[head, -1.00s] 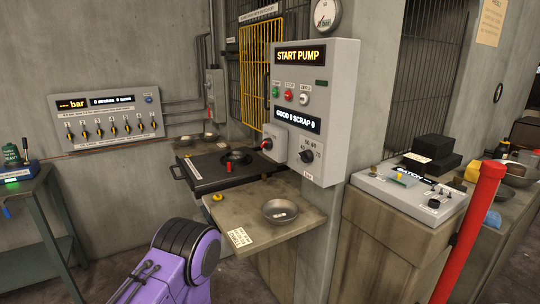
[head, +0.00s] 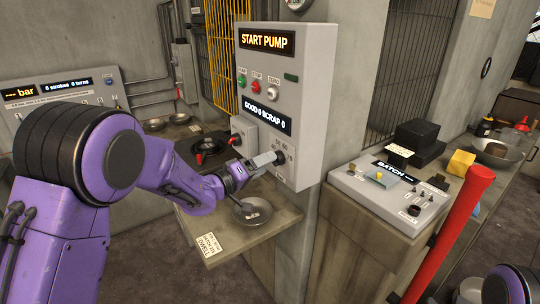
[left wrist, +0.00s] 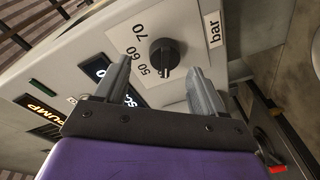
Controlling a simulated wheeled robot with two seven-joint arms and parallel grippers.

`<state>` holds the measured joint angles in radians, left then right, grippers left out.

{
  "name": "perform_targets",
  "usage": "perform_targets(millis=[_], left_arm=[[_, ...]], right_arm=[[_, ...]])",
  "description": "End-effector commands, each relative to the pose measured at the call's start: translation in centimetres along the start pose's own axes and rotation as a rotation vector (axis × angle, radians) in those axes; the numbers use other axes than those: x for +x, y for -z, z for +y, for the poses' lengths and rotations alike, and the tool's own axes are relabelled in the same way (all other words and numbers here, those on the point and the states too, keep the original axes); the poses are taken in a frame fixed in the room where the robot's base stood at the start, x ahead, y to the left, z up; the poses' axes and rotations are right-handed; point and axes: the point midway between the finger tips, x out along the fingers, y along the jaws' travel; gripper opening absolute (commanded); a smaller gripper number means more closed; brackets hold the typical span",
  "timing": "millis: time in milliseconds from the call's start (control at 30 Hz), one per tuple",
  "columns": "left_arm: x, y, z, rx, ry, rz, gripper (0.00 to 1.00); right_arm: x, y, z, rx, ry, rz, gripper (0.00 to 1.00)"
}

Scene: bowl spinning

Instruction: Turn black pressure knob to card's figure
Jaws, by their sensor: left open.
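The black pressure knob (left wrist: 165,57) sits on the grey control box, beside a scale of 50, 60 and 70 and a "bar" label. A small pale mark shows at its lower edge in the left wrist view. My left gripper (left wrist: 160,72) is open, with one finger on each side of the knob; I cannot tell whether they touch it. In the head view, my left gripper (head: 274,158) is at the box's lower right and hides the knob. A white card (head: 210,244) lies on the bench's front edge; its figure is too small to read.
The control box (head: 284,80) shows "START PUMP" and "GOOD 0 SCRAP 0". A metal bowl (head: 252,211) sits on the bench below my left gripper. A red post (head: 450,230) and batch console (head: 385,192) stand to the right.

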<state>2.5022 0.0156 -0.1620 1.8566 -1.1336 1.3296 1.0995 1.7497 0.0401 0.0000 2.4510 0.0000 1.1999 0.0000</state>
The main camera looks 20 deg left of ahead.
Motion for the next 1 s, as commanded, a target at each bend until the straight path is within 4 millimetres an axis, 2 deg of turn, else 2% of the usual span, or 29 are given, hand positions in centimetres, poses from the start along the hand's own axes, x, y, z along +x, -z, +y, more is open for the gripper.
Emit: perform_targets(millis=[100,200,467,500,567,600,667,1000], left_arm=[[1.9,0.1,0.1,0.0,0.002,-0.002,0.7],[2.7,0.1,0.0,0.0,0.002,0.001,0.7],[3.0,-0.1,-0.2,-0.001,0.003,0.001,0.7],[3.0,-0.1,-0.2,-0.001,0.003,0.001,0.63],[3.0,0.0,-0.1,-0.001,0.003,0.001,0.44],[3.0,0.0,-0.2,-0.001,0.003,0.001,0.31],[3.0,0.0,-0.1,-0.001,0.002,0.001,0.14],[3.0,-0.1,-0.2,0.03,-0.003,0.005,0.14]], right_arm=[[-0.9,0.4,0.1,0.0,0.0,0.001,1.0],[-1.1,0.5,0.1,0.0,0.001,0.001,1.0],[-1.0,0.5,0.1,0.0,0.001,0.001,1.0],[-1.0,0.5,0.1,0.0,0.001,0.001,1.0],[-1.0,0.5,0.1,0.0,0.001,0.001,1.0],[-1.0,0.5,0.1,0.0,0.001,0.001,1.0],[-1.0,0.5,0.1,0.0,0.001,0.001,1.0],[-0.6,0.3,0.0,0.0,0.001,0.001,1.0]])
